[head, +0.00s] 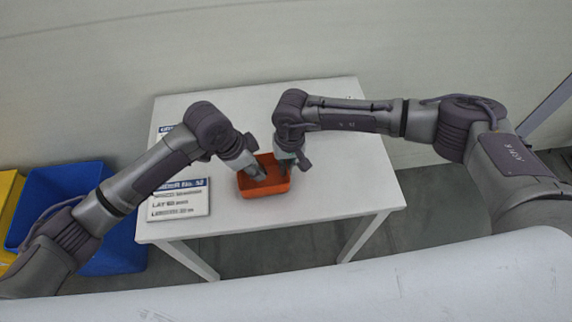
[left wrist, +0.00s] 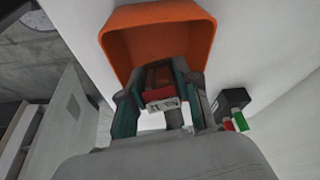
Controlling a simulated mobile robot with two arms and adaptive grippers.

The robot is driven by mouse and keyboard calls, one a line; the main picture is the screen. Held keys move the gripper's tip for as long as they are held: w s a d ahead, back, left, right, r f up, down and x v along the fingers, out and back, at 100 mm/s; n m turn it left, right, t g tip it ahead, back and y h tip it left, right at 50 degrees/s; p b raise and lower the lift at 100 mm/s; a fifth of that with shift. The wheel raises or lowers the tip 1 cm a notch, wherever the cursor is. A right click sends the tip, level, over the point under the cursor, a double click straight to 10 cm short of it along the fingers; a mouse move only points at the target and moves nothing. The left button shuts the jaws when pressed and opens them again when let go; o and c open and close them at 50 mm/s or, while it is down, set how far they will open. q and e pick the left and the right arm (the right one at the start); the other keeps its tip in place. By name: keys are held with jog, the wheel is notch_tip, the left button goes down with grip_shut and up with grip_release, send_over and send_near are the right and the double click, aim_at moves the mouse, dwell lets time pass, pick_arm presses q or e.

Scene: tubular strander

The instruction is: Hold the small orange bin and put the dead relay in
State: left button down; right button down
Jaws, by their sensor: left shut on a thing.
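The small orange bin (head: 265,191) stands on the white table and also shows in the left wrist view (left wrist: 158,16), its open side facing the fingers. My left gripper (head: 257,173) reaches into the bin's opening from the left. In the left wrist view my left gripper (left wrist: 159,78) is shut on a small relay (left wrist: 161,95) with a reddish and white labelled end, held at the bin's mouth. The relay is hidden in the head view. My right gripper (head: 288,166) is at the bin's far right rim; its fingertips are too small and covered to read.
A white sign (head: 180,202) with a blue header lies at the table's left. Blue (head: 65,185) and yellow (head: 8,190) bins stand on the floor at left. The right part of the table (head: 350,165) is clear. A wall rises behind.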

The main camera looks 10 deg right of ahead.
pick_arm(q)
jog(key=c, duration=0.7)
grip_release()
jog(key=shift+c, duration=0.2)
jog(key=shift+r, duration=0.1)
jog(key=v, duration=1.1)
jog(key=shift+a+r, duration=0.2)
jog(key=shift+r, duration=0.15)
pick_arm(e)
jog(key=c, duration=1.2)
grip_release()
jog(key=shift+c, duration=0.2)
